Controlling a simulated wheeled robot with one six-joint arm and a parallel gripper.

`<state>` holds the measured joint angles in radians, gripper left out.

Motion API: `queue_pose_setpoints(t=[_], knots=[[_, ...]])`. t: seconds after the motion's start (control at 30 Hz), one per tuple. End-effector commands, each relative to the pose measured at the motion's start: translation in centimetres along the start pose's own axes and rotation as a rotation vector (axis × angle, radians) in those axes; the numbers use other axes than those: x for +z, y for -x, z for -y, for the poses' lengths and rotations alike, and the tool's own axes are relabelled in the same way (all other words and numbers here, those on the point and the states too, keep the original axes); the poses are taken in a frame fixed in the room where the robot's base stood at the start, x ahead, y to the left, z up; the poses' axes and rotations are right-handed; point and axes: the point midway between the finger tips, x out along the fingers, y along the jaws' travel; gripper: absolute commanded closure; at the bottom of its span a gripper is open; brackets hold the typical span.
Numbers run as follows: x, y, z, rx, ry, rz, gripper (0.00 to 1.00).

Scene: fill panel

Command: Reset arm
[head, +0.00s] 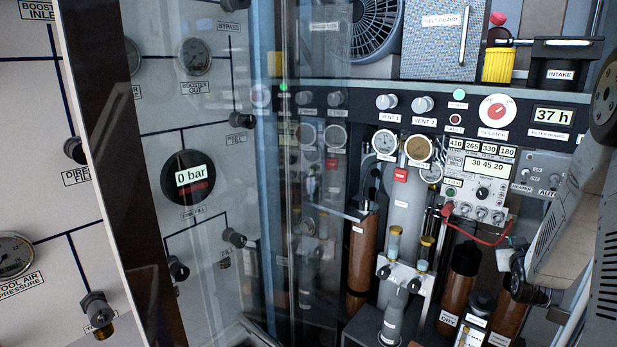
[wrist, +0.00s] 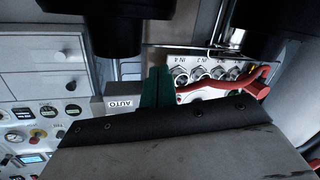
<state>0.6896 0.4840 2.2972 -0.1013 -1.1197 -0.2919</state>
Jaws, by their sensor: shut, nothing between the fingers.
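My arm (head: 570,225) comes in from the right edge of the head view. My gripper (wrist: 158,88) shows in the wrist view as a pair of dark green fingers pressed together, with nothing between them. In the head view its end is small and dark at the lower right, close to the red hose (head: 475,235). The red hose (wrist: 235,83) is also just right of the fingers in the wrist view, apart from them as far as I can tell. A large grey part fills the bottom of the wrist view and hides what lies behind it.
A row of sockets (wrist: 205,75) is beside the fingers. Brown cylinders (head: 362,250) and a valve stand (head: 405,275) fill the lower middle of the head view. A clear panel (head: 300,150) stands left of them. The control panel (head: 485,165) is above the hose.

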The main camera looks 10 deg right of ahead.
Motion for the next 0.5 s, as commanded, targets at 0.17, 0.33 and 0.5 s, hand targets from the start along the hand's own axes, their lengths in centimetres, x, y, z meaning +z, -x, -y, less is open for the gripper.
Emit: queue_pose_setpoints(t=[0.17,0.33,0.5], knots=[[2.4,2.4,2.7,-0.103,-0.050,0.306,1.00],[2.7,7.2,5.7,-0.201,-0.082,0.590,1.00],[1.2,14.4,8.6,-0.295,-0.089,0.862,1.00]])
